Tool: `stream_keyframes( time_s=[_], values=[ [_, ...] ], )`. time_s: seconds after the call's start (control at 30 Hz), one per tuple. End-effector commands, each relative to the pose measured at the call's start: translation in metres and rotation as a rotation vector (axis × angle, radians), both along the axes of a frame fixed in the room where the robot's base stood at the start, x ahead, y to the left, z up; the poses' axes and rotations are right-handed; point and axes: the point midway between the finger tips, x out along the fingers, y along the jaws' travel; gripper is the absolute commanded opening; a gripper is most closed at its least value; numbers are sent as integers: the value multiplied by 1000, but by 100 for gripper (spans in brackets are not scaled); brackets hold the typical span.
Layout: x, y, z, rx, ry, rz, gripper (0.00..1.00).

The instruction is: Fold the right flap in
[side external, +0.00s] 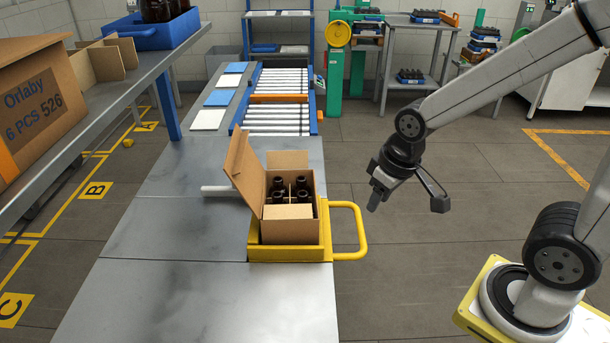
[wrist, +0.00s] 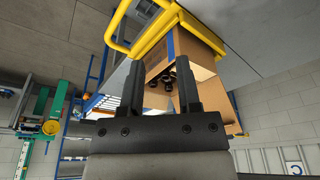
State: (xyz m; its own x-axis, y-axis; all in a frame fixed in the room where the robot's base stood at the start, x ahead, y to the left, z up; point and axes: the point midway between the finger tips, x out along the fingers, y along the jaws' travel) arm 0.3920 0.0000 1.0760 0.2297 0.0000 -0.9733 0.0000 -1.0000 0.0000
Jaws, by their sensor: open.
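An open cardboard box (side external: 288,232) stands in a yellow tray (side external: 262,254) on the grey table, with several dark bottles (side external: 300,185) inside. In the side external view its large left flap (side external: 241,168) stands up, leaning outward to the left. A far flap (side external: 288,160) stands upright. A pale near flap (side external: 288,211) shows at the front. I cannot clearly make out the right flap. My gripper (side external: 374,203) is right of the box, in the air, apart from it. In the wrist view my gripper (wrist: 160,82) is open and empty, with bottles (wrist: 182,73) and box beyond the fingers.
The tray's yellow handle (side external: 362,230) sticks out to the right, between the box and my gripper's side. A roller conveyor (side external: 278,115) lies beyond the table. A shelf with a labelled carton (side external: 35,105) stands at the left. The near table surface is clear.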

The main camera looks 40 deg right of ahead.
Motion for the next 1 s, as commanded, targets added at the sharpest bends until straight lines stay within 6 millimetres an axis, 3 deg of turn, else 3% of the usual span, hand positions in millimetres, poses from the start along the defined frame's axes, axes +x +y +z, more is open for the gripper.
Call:
stream_keyframes(
  time_s=[0.1,0.27,0.57,0.77,1.0],
  values=[
    [2,-1,9,-2,-6,-1,42],
    [20,-10,10,-23,-60,-19,42],
    [65,-31,16,-64,-201,-50,42],
    [113,-52,23,-89,-354,-68,42],
    [187,-82,37,-72,-616,-54,42]
  ],
)
